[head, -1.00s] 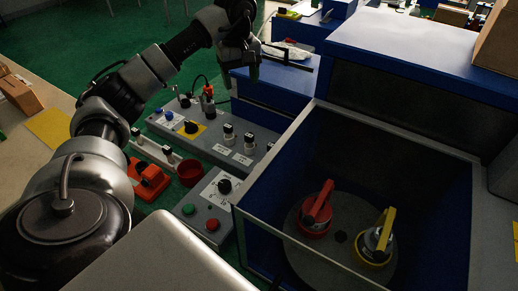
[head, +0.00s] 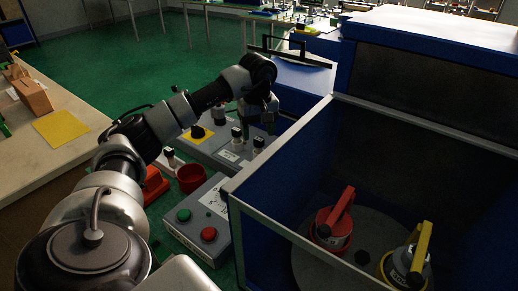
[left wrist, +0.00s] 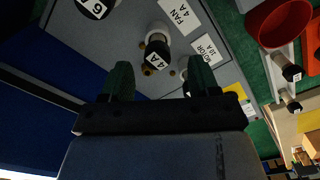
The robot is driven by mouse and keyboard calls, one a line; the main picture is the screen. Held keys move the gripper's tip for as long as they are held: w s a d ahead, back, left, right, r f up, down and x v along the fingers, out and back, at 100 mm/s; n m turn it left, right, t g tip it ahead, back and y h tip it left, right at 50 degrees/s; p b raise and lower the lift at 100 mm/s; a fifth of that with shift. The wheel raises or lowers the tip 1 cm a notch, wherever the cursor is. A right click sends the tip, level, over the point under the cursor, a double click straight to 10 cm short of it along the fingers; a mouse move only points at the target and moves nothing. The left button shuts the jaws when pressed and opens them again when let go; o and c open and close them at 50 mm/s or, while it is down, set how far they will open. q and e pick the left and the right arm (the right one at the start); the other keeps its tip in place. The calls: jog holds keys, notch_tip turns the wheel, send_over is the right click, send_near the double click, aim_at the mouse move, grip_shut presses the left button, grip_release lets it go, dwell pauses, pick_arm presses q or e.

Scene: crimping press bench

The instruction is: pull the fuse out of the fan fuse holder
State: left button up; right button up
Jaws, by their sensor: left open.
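The fan fuse (left wrist: 155,54) is a pale and black cylinder with a "4 A" end, standing in its holder on a grey panel next to the "FAN 4 A" label (left wrist: 179,14). In the head view this fuse (head: 258,143) looks like the right one of two. My left gripper (left wrist: 160,78) is open, with green-tipped fingers; the fuse appears between and beyond them, with no visible contact. In the head view my left gripper (head: 257,114) hangs over the panel. The "ROTOR 10 A" label (left wrist: 206,48) is beside the right finger, which partly hides its fuse. My right gripper is out of view.
A black cap marked "6" (left wrist: 97,8) is near the fan fuse. A red bowl (head: 190,178) and a button box (head: 206,222) stand in front of the panel. The blue cabinet wall (head: 283,165) rises close on the right, with red-handled (head: 333,220) and yellow-handled (head: 412,262) parts inside.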

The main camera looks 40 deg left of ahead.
aim_at(259, 139)
pick_arm(q)
notch_tip(259, 139, down, 5)
jog(key=shift+w, duration=0.15)
jog(key=c, duration=1)
notch_tip(259, 139, up, 10)
jog(key=shift+r+p, duration=0.1)
jog(key=shift+p, duration=0.4)
jog(key=shift+r+p, duration=0.65)
jog(key=shift+r, duration=0.1)
jog(key=shift+r+p, duration=0.75)
jog(key=shift+p, duration=0.2)
notch_tip(259, 139, up, 3)
jog(key=p, duration=0.3)
